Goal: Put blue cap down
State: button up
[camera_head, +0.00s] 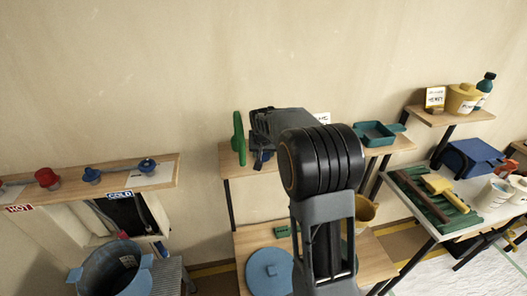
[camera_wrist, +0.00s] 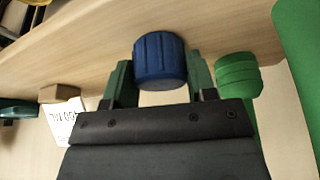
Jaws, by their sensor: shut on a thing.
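The blue cap (camera_wrist: 160,58), ribbed and round, sits between the two green fingers of my gripper (camera_wrist: 160,82) in the wrist view. My gripper is shut on it. In the head view my gripper (camera_head: 262,158) is over the left part of the middle wooden shelf (camera_head: 232,171), and a dark blue bit of the cap shows there, mostly hidden by my arm. The shelf surface (camera_wrist: 90,60) lies close behind the cap in the wrist view. I cannot tell whether the cap touches it.
A tall green object (camera_head: 238,138) stands close left of my gripper. A green ribbed piece (camera_wrist: 237,75) is just beside the right finger. A brown block (camera_wrist: 61,93) and a white label card (camera_wrist: 62,120) are to the left. A teal tray (camera_head: 377,133) is farther along the shelf.

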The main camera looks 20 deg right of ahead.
jog(key=o, duration=1)
jog(key=b+v, duration=0.2)
jog(key=v, duration=1)
jog(key=shift+s, duration=0.2)
